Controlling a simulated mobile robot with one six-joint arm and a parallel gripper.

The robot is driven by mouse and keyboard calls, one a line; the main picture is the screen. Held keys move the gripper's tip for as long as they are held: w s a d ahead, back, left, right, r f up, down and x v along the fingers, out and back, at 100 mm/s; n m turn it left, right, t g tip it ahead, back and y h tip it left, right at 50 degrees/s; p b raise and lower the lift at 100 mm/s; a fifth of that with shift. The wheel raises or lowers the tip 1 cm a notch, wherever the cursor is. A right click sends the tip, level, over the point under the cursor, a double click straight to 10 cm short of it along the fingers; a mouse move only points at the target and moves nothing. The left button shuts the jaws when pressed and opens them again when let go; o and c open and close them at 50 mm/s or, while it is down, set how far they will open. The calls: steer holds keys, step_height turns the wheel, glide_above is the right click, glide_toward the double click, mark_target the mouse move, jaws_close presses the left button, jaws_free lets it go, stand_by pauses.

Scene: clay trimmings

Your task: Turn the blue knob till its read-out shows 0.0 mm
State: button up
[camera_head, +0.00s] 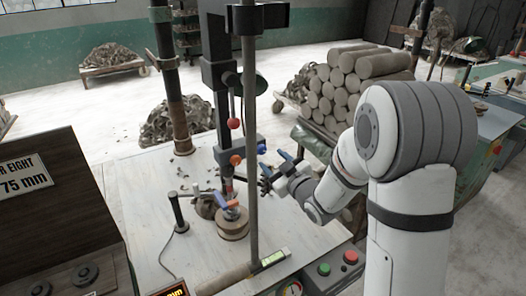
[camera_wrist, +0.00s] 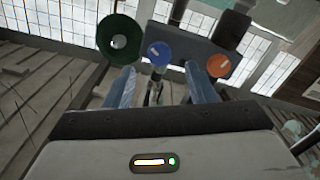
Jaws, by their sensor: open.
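The blue knob (camera_wrist: 158,51) shows in the wrist view as a round blue disc with a pale mark. It lies between a dark green disc (camera_wrist: 119,38) and an orange knob (camera_wrist: 222,66). My gripper (camera_wrist: 162,74) is open, its two bluish fingers apart and pointing towards the blue knob, which appears between and beyond the fingertips. I see no clear contact. In the head view my gripper (camera_head: 273,170) is beside the upright machine on the bench. A red-lit display (camera_head: 173,291) is cut off at the bottom edge; its digits are not readable.
An orange knob (camera_head: 236,160) and a red ball handle (camera_head: 233,124) are on the machine. A thin grey post (camera_head: 250,190) stands in front of it. A round wooden block (camera_head: 232,224) is below. A button box (camera_head: 334,270) stands at the bench's front right.

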mark_target(263, 151)
steer(key=p+x, duration=0.1)
steer(key=x, duration=0.4)
steer(key=shift+w+a+p, duration=0.15)
steer(key=shift+w+p, duration=0.05)
steer(key=shift+p, duration=0.15)
steer(key=shift+c, duration=0.5)
